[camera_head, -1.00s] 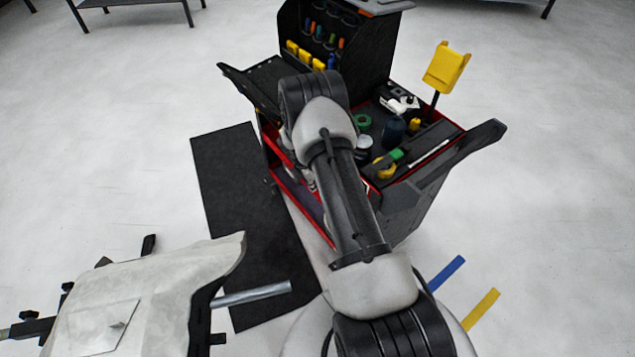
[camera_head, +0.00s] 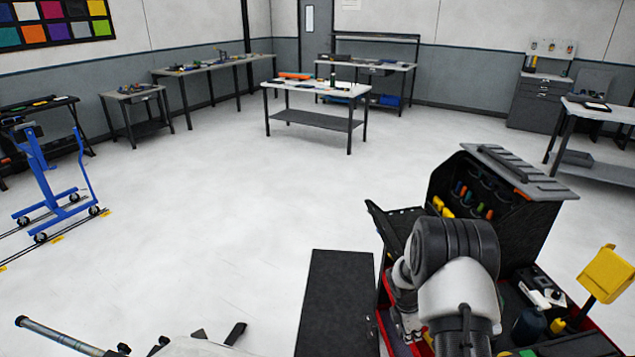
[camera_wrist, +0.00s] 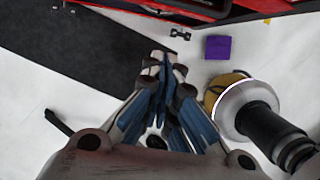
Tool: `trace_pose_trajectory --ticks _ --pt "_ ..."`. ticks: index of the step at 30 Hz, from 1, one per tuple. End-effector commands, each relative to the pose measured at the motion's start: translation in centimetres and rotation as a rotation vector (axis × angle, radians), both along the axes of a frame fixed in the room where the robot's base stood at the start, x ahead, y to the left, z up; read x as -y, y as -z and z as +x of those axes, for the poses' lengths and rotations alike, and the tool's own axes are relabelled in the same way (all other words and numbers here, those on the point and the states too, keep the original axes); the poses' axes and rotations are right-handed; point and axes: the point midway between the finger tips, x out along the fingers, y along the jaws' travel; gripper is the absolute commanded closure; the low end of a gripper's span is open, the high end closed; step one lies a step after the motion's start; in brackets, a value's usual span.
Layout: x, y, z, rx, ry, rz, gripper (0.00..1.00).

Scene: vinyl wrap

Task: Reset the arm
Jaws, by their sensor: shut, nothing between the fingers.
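My gripper (camera_wrist: 163,62) shows in the wrist view with its blue-and-grey fingers drawn together and nothing between them. It points down over the floor, near the red edge of the tool cart. In the head view my arm is folded in front of the tool cart (camera_head: 505,210) at the lower right. The fingers cannot be made out there.
A purple block (camera_wrist: 220,47) is near the cart's edge. A blue wheeled stand (camera_head: 45,175) is at left, a worktable (camera_head: 315,88) farther back. Open floor lies between.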

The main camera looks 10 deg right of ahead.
Motion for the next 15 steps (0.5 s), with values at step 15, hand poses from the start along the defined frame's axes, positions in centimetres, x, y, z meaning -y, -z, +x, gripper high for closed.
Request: trace_pose_trajectory --ticks 15 --pt "-7.0 -24.6 -5.0 0.296 0.599 0.083 1.0"
